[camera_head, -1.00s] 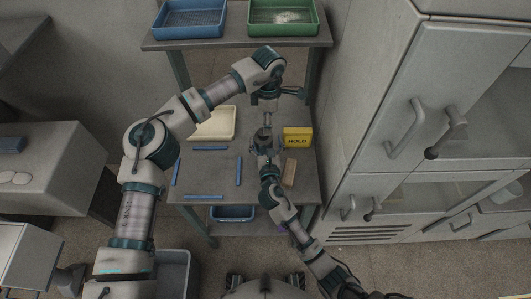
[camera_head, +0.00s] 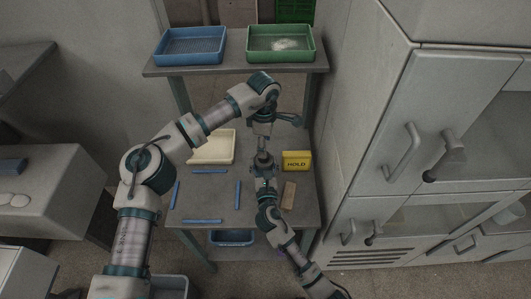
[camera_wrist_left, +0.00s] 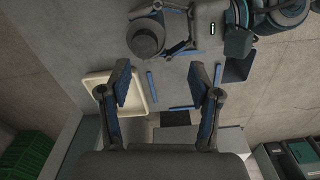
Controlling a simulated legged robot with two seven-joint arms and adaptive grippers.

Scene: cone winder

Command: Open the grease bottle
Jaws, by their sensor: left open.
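The grease bottle shows as a dark grey round shape (camera_wrist_left: 145,38) in the left wrist view, apparently with its capped end facing that camera. My right gripper (camera_head: 264,167) reaches in from the lower right, and its fingers close around the bottle above the table. In the head view the bottle is small and mostly hidden between the two arms. My left gripper (camera_head: 288,118) is at the end of the bent left arm, above and beyond the bottle. In the left wrist view its two fingers (camera_wrist_left: 166,88) are wide apart with nothing between them, and the bottle lies outside them.
A grey table (camera_head: 205,187) carries a cream tray (camera_head: 212,158), several blue strips, a yellow HOLD block (camera_head: 296,161) and a brown block (camera_head: 288,195). A blue tray (camera_head: 190,46) and a green tray (camera_head: 281,44) stand on the shelf behind. Grey cabinets (camera_head: 420,120) rise at right.

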